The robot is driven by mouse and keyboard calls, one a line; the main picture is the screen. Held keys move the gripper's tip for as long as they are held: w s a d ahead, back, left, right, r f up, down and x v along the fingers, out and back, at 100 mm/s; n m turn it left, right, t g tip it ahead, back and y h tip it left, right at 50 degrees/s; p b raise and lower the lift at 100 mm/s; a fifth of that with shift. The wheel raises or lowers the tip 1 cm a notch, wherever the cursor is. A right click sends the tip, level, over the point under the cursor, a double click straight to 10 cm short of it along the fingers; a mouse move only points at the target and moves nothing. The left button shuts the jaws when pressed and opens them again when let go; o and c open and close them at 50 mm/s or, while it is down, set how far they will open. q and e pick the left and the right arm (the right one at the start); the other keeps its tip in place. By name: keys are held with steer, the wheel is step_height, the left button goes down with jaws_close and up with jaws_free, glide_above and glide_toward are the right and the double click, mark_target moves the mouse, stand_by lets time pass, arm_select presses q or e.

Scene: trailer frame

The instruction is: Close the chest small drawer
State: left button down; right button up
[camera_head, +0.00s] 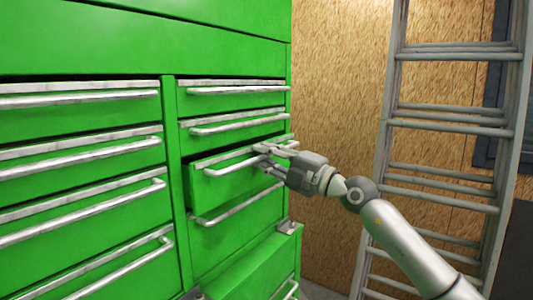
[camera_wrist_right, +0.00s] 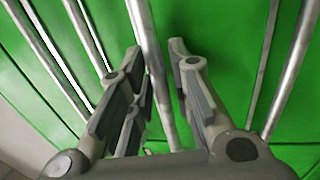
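The green chest (camera_head: 175,130) has a small drawer (camera_head: 232,187) in its right column that stands out from the chest face, with a dark gap along its top. Its silver bar handle (camera_head: 228,168) runs along the upper front. My right gripper (camera_head: 266,158) is at the right end of this handle. In the right wrist view, the two fingers of my right gripper (camera_wrist_right: 158,62) are apart, one on each side of a silver bar (camera_wrist_right: 150,40). Whether either finger touches the bar is unclear. My left gripper is not in view.
The other drawers in the left column (camera_head: 80,165) and the upper right ones (camera_head: 232,100) look flush or nearly so. A metal ladder (camera_head: 445,130) leans at the right, behind my right arm. A wooden wall (camera_head: 340,90) stands behind.

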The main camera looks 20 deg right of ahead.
mark_target(255, 153)
jaws_close()
steer(key=shift+w+a+r+p, duration=0.2)
steer(key=shift+w+p, duration=0.05)
steer(key=shift+p, duration=0.1)
steer(key=x, duration=0.1)
steer(key=p, duration=0.1)
steer(key=x, duration=0.1)
steer(key=shift+w+a+f+p, duration=0.25)
steer(key=shift+w+p, duration=0.05)
